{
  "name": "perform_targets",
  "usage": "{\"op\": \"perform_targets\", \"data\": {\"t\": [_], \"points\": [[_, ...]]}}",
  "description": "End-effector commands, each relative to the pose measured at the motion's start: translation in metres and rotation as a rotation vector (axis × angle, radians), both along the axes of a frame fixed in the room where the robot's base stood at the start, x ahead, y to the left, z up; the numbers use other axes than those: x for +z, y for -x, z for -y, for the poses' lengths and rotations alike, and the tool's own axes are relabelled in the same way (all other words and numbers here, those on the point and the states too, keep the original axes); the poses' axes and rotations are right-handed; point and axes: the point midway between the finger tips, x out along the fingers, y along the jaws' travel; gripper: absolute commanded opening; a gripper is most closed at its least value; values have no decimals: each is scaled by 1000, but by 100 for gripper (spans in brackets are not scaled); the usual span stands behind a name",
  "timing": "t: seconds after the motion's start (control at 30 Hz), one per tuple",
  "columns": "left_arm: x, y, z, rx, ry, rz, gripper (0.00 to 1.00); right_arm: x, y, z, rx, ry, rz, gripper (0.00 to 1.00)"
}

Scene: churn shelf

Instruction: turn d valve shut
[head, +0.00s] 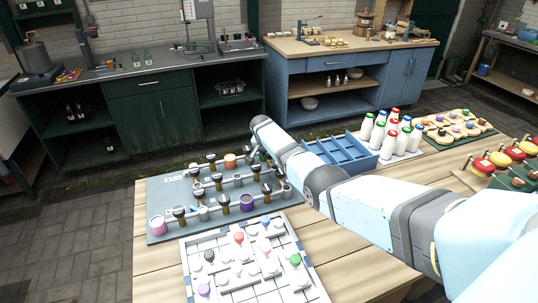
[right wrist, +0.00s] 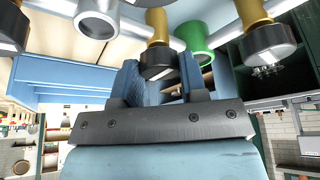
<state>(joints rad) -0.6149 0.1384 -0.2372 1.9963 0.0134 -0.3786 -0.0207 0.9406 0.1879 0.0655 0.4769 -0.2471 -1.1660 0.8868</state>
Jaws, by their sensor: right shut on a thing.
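A grey-blue board (head: 160,201) on the wooden table carries pipes and several valves with brass stems and dark knobs. Some pipe ends have coloured rings, one purple (head: 247,203) and one orange (head: 230,161). I cannot read which valve is d. My right gripper (right wrist: 161,78) is at the board's far right part, its fingers on both sides of a dark valve knob (right wrist: 160,66) with a brass stem. It is shut on that knob. A green ring (right wrist: 193,36) is just right of this stem in the right wrist view. My left gripper is out of view.
A white gridded tray (head: 190,262) with coloured pegs lies in front of the board. A blue divided crate (head: 345,150), white bottles (head: 379,136) and a wooden tray (head: 457,130) stand to the right, beyond my right arm. Neighbouring valves (right wrist: 268,42) are close to the gripper.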

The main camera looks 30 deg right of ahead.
Motion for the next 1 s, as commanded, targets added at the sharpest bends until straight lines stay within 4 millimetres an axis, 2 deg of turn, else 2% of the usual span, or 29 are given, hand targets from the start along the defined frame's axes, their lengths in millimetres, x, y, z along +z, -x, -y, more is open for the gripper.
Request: {"op": "perform_targets", "data": {"t": [0.57, 0.6, 0.7, 1.0], "points": [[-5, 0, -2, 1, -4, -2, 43, 0, 0, 0, -35, -1, 0, 16], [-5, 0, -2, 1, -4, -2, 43, 0, 0, 0, -36, -1, -1, 44], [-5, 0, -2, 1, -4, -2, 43, 0, 0, 0, -35, -1, 0, 65], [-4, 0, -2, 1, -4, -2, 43, 1, 0, -1, -35, -1, 0, 65]]}}
